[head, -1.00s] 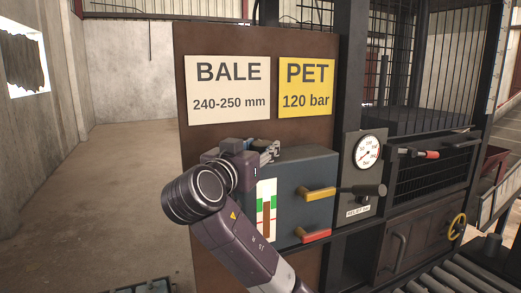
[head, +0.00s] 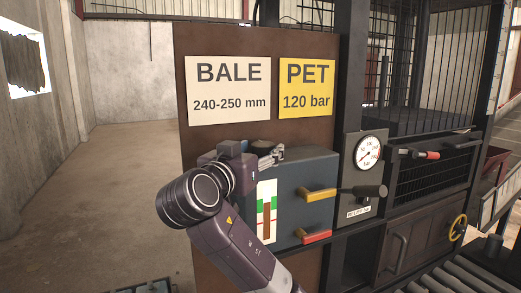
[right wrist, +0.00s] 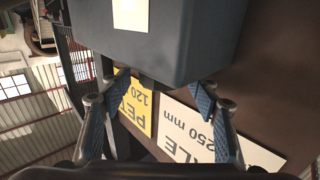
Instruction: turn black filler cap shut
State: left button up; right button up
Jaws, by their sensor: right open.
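The blue-grey tank box (head: 310,188) is mounted against the brown panel. A dark round shape at the back of its top, probably the black filler cap (head: 262,146), shows partly behind my right gripper (head: 272,157). My right gripper is at the tank's top left, in front of that shape. In the right wrist view the tank (right wrist: 160,50) appears upside down, and my right gripper's two blue-padded fingers (right wrist: 163,88) stand wide apart near its top edge, with nothing held. I cannot make out the cap there. My left gripper is not in view.
Yellow (head: 317,194) and red (head: 316,237) handles stick out of the tank's front. A pressure gauge (head: 371,152) and a dark lever (head: 365,191) are to its right. The BALE sign (head: 228,90) and PET sign (head: 307,88) are on the panel behind. The floor at left is open.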

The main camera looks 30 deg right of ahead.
jog(key=v, duration=1.1)
